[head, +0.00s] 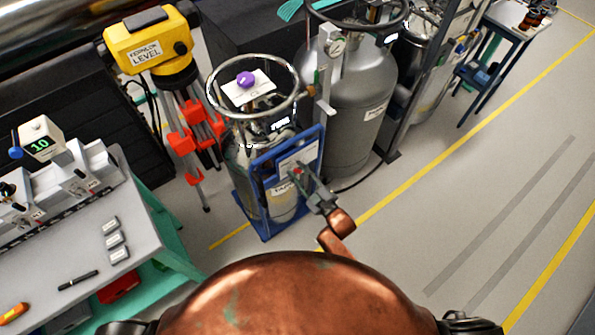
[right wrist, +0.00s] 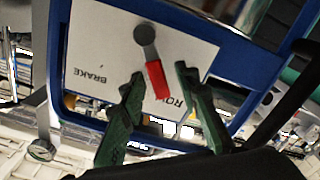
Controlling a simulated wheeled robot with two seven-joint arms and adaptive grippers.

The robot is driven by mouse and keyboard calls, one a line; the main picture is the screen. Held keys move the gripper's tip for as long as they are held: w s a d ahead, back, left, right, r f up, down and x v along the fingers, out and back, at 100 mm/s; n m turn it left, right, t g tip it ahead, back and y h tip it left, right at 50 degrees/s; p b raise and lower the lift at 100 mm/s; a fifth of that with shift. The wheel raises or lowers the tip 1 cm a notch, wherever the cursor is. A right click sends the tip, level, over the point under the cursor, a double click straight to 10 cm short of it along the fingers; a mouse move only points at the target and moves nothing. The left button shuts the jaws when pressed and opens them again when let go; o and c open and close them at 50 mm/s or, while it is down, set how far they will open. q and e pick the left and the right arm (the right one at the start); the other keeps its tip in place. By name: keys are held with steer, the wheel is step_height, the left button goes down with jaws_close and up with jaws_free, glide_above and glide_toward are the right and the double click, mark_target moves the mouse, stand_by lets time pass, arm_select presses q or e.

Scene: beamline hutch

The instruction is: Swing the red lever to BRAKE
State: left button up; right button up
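The red lever (right wrist: 157,80) hangs from a grey round pivot on a white plate (right wrist: 105,50). In the right wrist view the plate reads BRAKE at the left and a partly hidden word starting "RO" at the right. The lever points down and slightly right, nearer the "RO" word. The plate is on the blue frame of a cart (head: 262,185) holding a silver vessel. My right gripper (right wrist: 160,82) is open, with one dark green finger on each side of the red handle. In the head view my right gripper (head: 308,184) is in front of the plate. My left gripper is not in view.
A yellow level on a red-legged tripod (head: 182,125) stands left of the cart. A large grey tank (head: 362,105) stands behind it to the right. A bench (head: 75,250) with instruments is at the left. The floor to the right is clear, with yellow lines.

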steer(key=shift+w+a, duration=0.15)
steer(key=shift+w, duration=0.05)
jaws_close()
stand_by(0.3)
stand_by(0.3)
